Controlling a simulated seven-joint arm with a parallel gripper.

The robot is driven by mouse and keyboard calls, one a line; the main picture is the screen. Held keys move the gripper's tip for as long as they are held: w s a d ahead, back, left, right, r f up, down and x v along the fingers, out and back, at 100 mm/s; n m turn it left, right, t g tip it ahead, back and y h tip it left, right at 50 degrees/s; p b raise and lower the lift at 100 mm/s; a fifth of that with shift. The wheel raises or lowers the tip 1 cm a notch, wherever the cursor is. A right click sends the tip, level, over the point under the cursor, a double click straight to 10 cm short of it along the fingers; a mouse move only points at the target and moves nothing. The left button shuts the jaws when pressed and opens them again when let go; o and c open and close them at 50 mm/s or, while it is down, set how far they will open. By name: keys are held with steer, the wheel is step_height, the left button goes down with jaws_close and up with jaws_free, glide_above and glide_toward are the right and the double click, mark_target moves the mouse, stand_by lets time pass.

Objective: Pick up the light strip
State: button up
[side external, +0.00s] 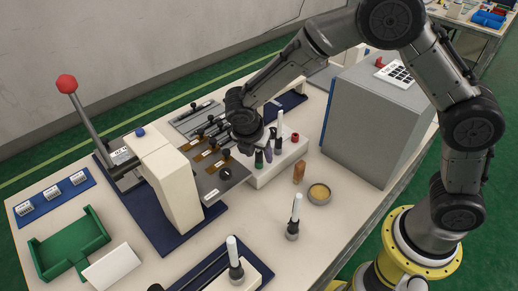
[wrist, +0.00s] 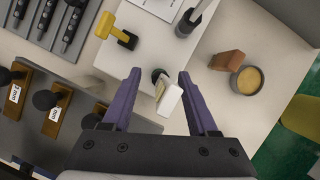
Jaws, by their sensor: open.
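My gripper (wrist: 160,74) is open, with its two purple fingers apart. It also shows in the side external view (side external: 263,156), pointing down over the white block (side external: 280,168). In the wrist view a pale, cream-and-white flat piece (wrist: 169,99) with a dark knob beside it stands between the fingers, and neither finger clearly touches it. It may be the light strip, but I cannot tell for sure. In the side external view my gripper hides this spot. Brown labelled plates with black knobs (wrist: 49,119) lie left of the fingers.
A yellow piece with a black end (wrist: 117,28) lies on the white block. A brown block (wrist: 226,60) and a round tin (wrist: 247,80) stand to the right. The grey holder (side external: 197,115) has several dark bars. A large grey box (side external: 370,120) and a lever press (side external: 165,180) flank the area.

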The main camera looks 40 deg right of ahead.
jaws_close()
stand_by(0.5)
